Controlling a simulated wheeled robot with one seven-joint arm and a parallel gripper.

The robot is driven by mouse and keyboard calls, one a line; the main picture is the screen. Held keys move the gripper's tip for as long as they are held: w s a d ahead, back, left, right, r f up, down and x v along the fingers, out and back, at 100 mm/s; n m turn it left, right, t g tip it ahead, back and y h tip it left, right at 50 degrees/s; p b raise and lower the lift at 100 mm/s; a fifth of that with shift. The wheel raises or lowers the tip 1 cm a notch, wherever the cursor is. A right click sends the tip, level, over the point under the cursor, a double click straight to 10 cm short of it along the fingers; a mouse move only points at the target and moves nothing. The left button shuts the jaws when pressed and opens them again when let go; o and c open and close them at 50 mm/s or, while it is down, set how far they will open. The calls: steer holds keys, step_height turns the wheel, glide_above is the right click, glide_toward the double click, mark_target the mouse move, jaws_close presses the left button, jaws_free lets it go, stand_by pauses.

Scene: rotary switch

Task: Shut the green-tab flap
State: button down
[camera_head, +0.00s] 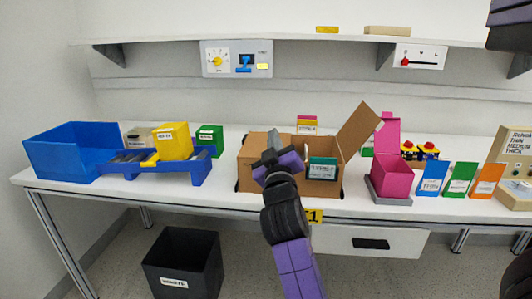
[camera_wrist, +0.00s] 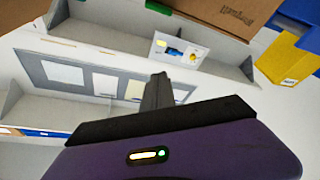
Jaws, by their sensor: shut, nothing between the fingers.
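An open cardboard box (camera_head: 256,147) stands mid-table, with one flap (camera_head: 357,131) raised and leaning out to the right. A small green patch (camera_head: 367,152) shows beside that flap; I cannot tell in this view whether it is a tab on it. In the wrist view a printed cardboard panel (camera_wrist: 215,15) crosses the top, with a green tab (camera_wrist: 163,8) at its left end. My gripper (camera_head: 272,140) is shut and empty, over the left front part of the box, hiding some of it. Its closed fingers (camera_wrist: 157,92) also show in the wrist view.
Left of the box are a blue bin (camera_head: 70,153), a yellow bin (camera_head: 172,140) and a blue rack (camera_head: 185,177). A pink box (camera_head: 392,180) and several coloured cards stand to the right. A shelf (camera_head: 300,42) runs above. A dark waste bin (camera_head: 182,265) is on the floor.

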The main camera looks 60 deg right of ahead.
step_height(320, 180, down, 7)
steer(key=s+m+g+h+b, duration=0.1)
steer(key=s+m+g+b, duration=0.1)
steer(key=m+b, duration=0.5)
steer(key=d+b, duration=0.1)
steer(key=b, duration=0.5)
steer(key=shift+s+f+h, duration=0.15)
steer(key=shift+s+h, duration=0.1)
steer(key=shift+h, duration=0.15)
steer(key=shift+f, duration=0.15)
step_height(320, 180, up, 4)
steer(key=p, duration=0.3)
steer(key=v, duration=1)
steer(key=shift+w+a+b, duration=0.15)
steer(key=shift+w+b, duration=0.05)
steer(key=shift+b, duration=0.2)
steer(key=shift+r, duration=0.25)
